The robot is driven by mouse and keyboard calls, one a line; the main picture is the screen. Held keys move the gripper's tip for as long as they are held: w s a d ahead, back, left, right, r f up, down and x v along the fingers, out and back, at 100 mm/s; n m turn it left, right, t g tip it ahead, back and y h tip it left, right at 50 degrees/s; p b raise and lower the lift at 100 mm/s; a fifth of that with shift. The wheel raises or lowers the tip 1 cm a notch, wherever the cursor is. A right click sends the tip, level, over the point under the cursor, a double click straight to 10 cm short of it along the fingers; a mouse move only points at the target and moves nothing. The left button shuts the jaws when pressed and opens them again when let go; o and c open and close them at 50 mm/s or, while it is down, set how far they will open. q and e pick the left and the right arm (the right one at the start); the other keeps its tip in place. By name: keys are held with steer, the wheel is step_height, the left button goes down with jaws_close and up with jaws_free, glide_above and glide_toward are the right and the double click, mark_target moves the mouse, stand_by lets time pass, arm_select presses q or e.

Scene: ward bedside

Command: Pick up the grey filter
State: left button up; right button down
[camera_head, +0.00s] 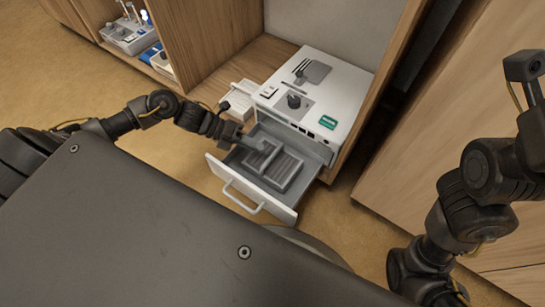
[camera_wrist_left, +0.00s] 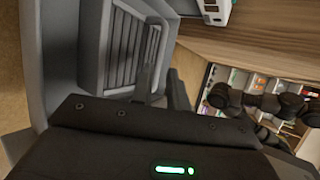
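The grey filter (camera_head: 286,170) is a ribbed, framed block lying in the open drawer (camera_head: 215,168) of a white device. It also shows in the left wrist view (camera_wrist_left: 122,47), close in front of the gripper. In the left wrist view the two dark fingers (camera_wrist_left: 162,88) stand apart, one over the ribbed face and one beyond the frame's edge. Contact cannot be made out. My right arm is at the right; its gripper is not clearly visible.
The white device (camera_head: 335,90) stands on a wooden shelf above the drawer, with a knob and a green label. Wooden cabinet walls stand on both sides. A grey organiser (camera_head: 130,37) sits at the upper left.

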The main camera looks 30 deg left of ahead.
mark_target(273, 154)
arm_select(q)
steer(key=shift+x, duration=1.2)
steer(key=b+x, duration=0.3)
steer(key=x, duration=0.1)
steer(key=shift+s+f+b, duration=0.15)
steer(key=shift+f+b, duration=0.15)
steer(key=shift+b, duration=0.05)
steer(key=shift+d+f, duration=0.1)
steer(key=shift+d, duration=0.35)
jaws_close()
